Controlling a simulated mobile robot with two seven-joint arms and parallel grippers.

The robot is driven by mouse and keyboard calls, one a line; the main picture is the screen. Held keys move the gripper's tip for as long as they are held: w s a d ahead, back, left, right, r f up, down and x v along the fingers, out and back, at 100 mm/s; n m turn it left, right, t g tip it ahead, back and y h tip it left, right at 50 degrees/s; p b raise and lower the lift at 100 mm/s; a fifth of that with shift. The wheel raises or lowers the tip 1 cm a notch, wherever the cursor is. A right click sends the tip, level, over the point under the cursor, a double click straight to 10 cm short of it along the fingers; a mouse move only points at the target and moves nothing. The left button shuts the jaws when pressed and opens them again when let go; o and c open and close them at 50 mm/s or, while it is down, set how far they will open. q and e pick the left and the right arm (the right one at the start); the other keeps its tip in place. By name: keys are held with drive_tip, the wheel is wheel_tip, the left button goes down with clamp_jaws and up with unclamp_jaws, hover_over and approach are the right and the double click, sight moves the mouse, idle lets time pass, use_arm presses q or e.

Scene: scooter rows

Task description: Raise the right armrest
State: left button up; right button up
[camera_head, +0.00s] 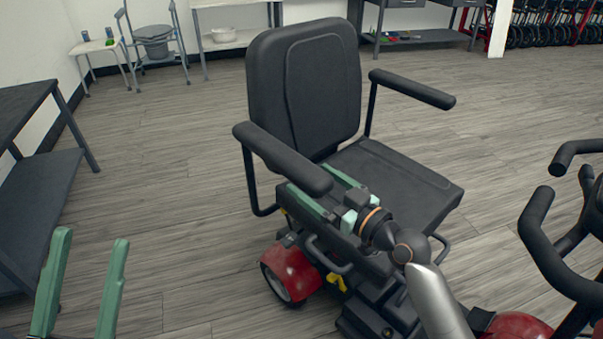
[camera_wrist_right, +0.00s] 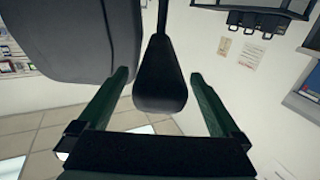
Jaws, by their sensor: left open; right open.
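The scooter's black padded seat has a tall backrest (camera_head: 305,85) and two armrests. The right armrest (camera_head: 275,155) is the nearer one, lowered, running forward from the backrest. My right gripper (camera_head: 308,180) is open at its front end, with green fingers on either side. In the right wrist view the right armrest (camera_wrist_right: 160,78) lies between the open fingertips (camera_wrist_right: 160,75), with a narrow gap showing on each side. The other armrest (camera_head: 412,88) is also down on the far side. My left gripper (camera_head: 90,242) is open and empty at lower left, away from the scooter.
Black handlebars (camera_head: 550,240) stand at the right. A dark shelf table (camera_head: 35,190) is at the left. Wooden floor is clear around the seat.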

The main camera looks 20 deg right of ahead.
sight(277, 154)
drive_tip(key=shift+x, duration=2)
clamp_jaws()
